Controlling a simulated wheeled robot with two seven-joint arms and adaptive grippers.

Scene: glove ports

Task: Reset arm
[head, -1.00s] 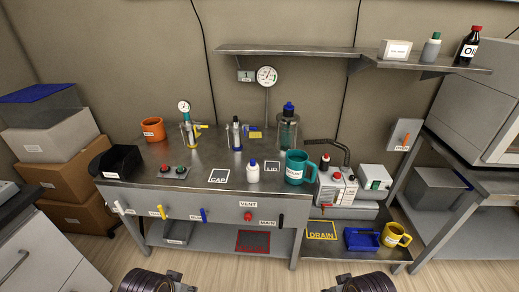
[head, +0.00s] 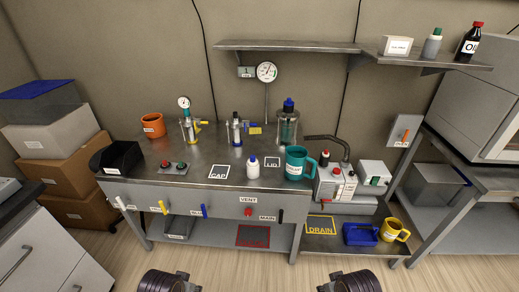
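At the bottom edge of the head view, two dark ribbed parts of my arms show, one left of the middle and one right of it. Both are low, in front of the metal bench (head: 190,170) and apart from it. My grippers' fingers cannot be made out, so I cannot tell whether they are open or shut. No held object shows.
The bench bears an orange mug (head: 153,125), a black bin (head: 117,158), a white bottle (head: 253,168), a teal mug (head: 297,163) and a glass vessel (head: 287,126). A pump (head: 334,184) stands at right above a blue tray (head: 360,234) and yellow mug (head: 395,229). Floor before the bench is clear.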

